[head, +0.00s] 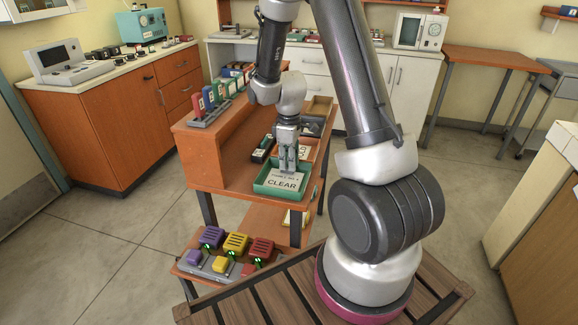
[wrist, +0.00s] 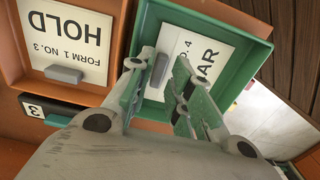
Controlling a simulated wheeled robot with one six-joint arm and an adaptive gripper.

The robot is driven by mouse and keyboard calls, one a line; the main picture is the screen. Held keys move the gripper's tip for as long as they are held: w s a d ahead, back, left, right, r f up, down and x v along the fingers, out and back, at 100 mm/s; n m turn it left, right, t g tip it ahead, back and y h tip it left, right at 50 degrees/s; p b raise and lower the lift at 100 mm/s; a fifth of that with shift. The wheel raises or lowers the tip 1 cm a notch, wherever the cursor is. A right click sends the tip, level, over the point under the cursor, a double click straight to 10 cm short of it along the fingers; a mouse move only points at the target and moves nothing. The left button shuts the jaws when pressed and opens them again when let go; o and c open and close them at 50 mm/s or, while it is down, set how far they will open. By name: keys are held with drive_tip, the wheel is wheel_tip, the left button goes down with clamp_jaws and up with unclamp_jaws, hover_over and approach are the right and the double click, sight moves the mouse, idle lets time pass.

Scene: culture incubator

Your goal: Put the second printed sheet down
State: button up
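The white sheet printed CLEAR (head: 284,183) lies in the green tray (head: 258,188) at the front of the orange stand. In the wrist view the sheet (wrist: 205,56) shows "4" and "AR", with its grey grip block (wrist: 160,70) on it. My gripper (head: 287,168) points down over this sheet. In the wrist view my gripper (wrist: 163,62) has its fingers apart, one on each side of the block, with a gap at the right finger. The sheet HOLD, Form 1 No. 3, (wrist: 72,40) lies in the orange tray (wrist: 122,22) beside it, with its own grey block (wrist: 63,74).
A dark strip marked 3 (wrist: 48,110) lies by the orange tray. Coloured binders (head: 210,97) stand on the stand's raised left ledge. A lower shelf holds purple, yellow and red switch blocks (head: 236,243).

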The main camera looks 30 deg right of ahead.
drive_tip(key=s+r+m+t, duration=0.1)
drive_tip(key=s+r, duration=0.2)
drive_tip(key=r, duration=0.7)
drive_tip(key=s+r+m, duration=0.2)
drive_tip(key=s+r, duration=0.1)
drive_tip(key=r, duration=0.7)
drive_tip(key=s+a+r+m+t, duration=0.1)
drive_tip(key=s+r+m, duration=0.2)
drive_tip(key=s, duration=0.5)
drive_tip(key=s+r+m+t, duration=0.2)
drive_tip(key=s+r, duration=0.3)
drive_tip(key=s, duration=0.4)
drive_tip(key=shift+a+m, duration=0.35)
drive_tip(key=shift+m, duration=0.15)
drive_tip(key=shift+w, duration=0.1)
